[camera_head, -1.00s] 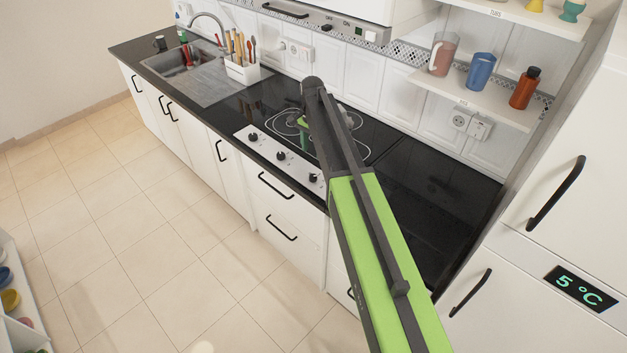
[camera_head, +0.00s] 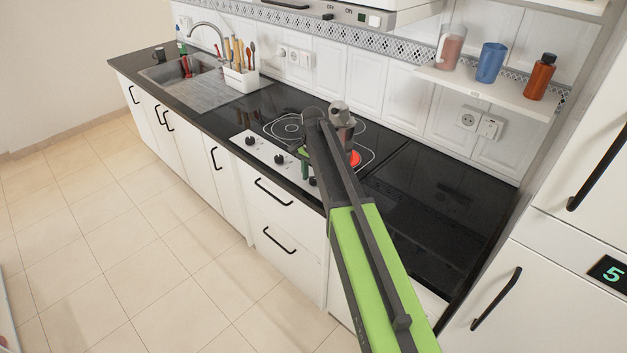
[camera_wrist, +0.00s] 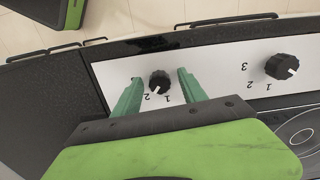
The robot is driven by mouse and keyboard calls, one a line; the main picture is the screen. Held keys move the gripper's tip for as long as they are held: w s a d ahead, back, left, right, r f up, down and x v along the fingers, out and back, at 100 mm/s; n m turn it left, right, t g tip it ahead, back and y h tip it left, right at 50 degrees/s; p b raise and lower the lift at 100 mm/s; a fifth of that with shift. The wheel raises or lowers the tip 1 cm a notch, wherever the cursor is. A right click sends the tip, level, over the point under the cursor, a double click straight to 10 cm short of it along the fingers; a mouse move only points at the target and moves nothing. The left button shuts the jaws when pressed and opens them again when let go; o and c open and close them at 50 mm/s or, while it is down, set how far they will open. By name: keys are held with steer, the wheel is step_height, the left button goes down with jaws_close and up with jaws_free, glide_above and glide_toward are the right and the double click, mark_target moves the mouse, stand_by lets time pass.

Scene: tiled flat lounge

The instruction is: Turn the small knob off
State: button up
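The small knob (camera_wrist: 159,82) is black and round, on the white control panel, with its white mark pointing toward the printed 2. In the head view the rightmost knob (camera_head: 313,181) sits beside my gripper. My gripper (camera_wrist: 156,80) is open, its two green fingers on either side of the small knob, with a gap visible at each side. In the head view a green finger of my gripper (camera_head: 304,164) hangs over the panel.
A larger knob (camera_wrist: 282,67) stands to the right in the wrist view. Two more knobs show in the head view, left of my gripper. The black cooktop (camera_head: 285,103) lies behind the panel. A shelf (camera_head: 490,86) with cups and a bottle is at the right. The floor in front is clear.

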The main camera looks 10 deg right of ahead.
steer(key=shift+d, duration=0.1)
jaws_close()
steer(key=shift+n, duration=0.4)
steer(key=n, duration=1.4)
steer(key=shift+d+n, duration=0.1)
steer(key=shift+n, duration=0.3)
steer(key=shift+d+n, duration=0.1)
steer(key=shift+n, duration=2.1)
steer(key=shift+o, duration=0.4)
jaws_free()
